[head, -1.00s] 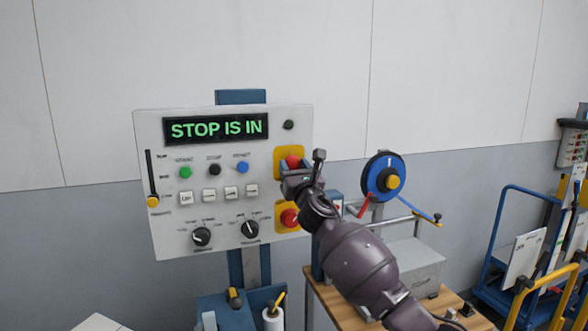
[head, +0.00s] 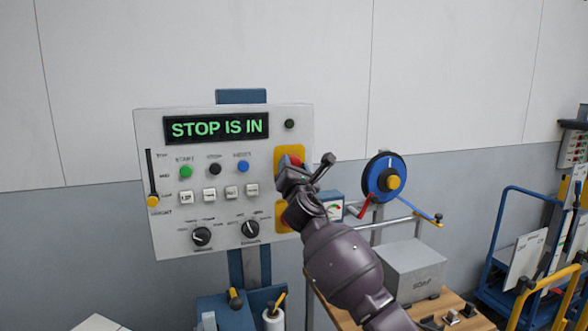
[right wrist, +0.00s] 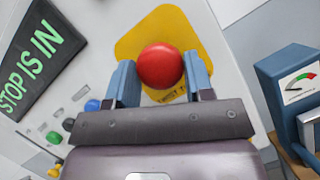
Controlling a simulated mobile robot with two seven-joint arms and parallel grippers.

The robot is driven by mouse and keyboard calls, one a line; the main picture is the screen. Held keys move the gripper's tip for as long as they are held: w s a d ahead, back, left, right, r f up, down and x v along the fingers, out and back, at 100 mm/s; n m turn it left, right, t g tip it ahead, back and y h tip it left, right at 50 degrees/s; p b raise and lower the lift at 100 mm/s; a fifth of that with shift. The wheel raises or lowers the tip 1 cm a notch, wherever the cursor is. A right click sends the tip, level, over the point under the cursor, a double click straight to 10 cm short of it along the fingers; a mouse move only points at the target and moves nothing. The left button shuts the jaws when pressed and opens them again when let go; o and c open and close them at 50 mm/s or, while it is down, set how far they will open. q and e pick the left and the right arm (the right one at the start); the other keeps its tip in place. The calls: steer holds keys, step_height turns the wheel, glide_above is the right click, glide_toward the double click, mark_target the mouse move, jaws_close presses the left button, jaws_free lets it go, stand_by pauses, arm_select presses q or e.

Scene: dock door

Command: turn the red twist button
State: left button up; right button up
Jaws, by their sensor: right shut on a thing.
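The red twist button (head: 295,160) sits on a yellow plate (head: 281,153) at the right side of the grey control panel (head: 150,120). In the right wrist view the button (right wrist: 160,66) shows as a round red knob, with partly hidden "TWIST" lettering under it. My right gripper (right wrist: 159,78) is shut on it, one blue finger on each side. In the head view the right gripper (head: 289,170) hides most of the button. The panel's display (head: 216,127) reads "STOP IS IN". My left gripper is not in view.
Several buttons and two black knobs (head: 202,236) are on the panel left of my gripper. A second yellow plate below is mostly hidden by my arm. A gauge box (head: 333,207) and a blue wheel (head: 379,184) stand close on the right.

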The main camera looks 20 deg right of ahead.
steer(key=shift+m+g+h, duration=0.4)
steer(key=shift+m+h, duration=0.1)
steer(key=shift+m, duration=1.1)
steer(key=shift+r, duration=0.1)
steer(key=o, duration=0.9)
steer(key=shift+w, duration=0.1)
steer(key=v, duration=1.1)
steer(key=shift+a, duration=0.1)
steer(key=shift+w+m, duration=0.1)
steer(key=shift+m, duration=0.3)
